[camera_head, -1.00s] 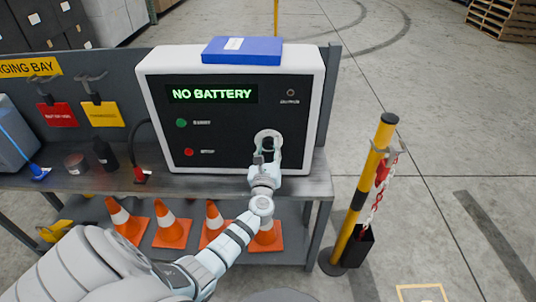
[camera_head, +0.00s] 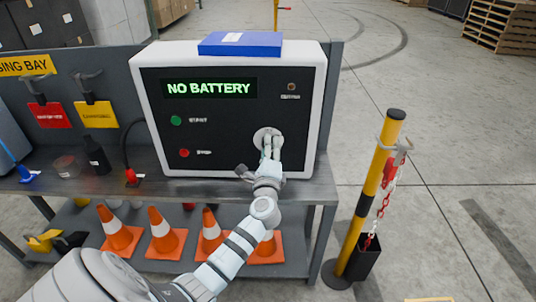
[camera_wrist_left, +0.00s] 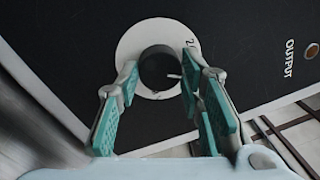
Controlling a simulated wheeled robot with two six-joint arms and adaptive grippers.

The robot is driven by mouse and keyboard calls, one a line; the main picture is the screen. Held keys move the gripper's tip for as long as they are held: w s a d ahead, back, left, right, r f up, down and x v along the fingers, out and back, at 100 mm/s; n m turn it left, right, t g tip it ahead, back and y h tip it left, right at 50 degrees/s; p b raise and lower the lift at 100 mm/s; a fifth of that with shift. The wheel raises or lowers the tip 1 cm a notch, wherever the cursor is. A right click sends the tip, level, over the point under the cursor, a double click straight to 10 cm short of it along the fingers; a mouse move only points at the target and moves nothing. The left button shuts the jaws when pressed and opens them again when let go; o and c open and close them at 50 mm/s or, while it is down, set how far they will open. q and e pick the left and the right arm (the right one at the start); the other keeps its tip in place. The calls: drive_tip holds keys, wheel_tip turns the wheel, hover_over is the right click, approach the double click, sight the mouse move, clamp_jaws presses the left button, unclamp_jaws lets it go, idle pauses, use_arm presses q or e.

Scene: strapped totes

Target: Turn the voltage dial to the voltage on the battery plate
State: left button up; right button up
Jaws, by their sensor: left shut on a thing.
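The charger (camera_head: 235,145) is a white box with a black front, and its green display (camera_head: 209,88) reads "NO BATTERY". The voltage dial, a dark knob (camera_wrist_left: 158,68) with a white pointer mark, sits on a round white scale (camera_wrist_left: 130,42) at the right of the front. In the head view the scale (camera_head: 259,135) is partly covered by my left gripper (camera_head: 271,147). In the left wrist view my left gripper (camera_wrist_left: 160,72) has its teal-padded fingers on both sides of the knob, shut on it. One scale digit shows in part; the rest is unreadable. No battery plate is identifiable. My right gripper is out of view.
A blue flat box (camera_head: 240,44) lies on the charger. A green button (camera_head: 176,120) and a red button (camera_head: 184,153) are on its left. Orange cones (camera_head: 165,238) stand on the lower shelf. A yellow post (camera_head: 372,195) with a chain stands right of the bench.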

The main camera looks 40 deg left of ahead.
use_arm(q)
drive_tip(key=n+b, duration=0.3)
drive_tip(key=n, duration=0.4)
drive_tip(key=shift+n+g+b, duration=0.3)
drive_tip(key=shift+n+b, duration=0.05)
drive_tip(key=shift+n, duration=0.05)
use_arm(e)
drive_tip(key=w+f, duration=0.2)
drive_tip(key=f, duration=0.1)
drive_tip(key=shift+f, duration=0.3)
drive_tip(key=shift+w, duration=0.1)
use_arm(q)
drive_tip(key=o, duration=1.1)
drive_tip(key=shift+o, duration=0.3)
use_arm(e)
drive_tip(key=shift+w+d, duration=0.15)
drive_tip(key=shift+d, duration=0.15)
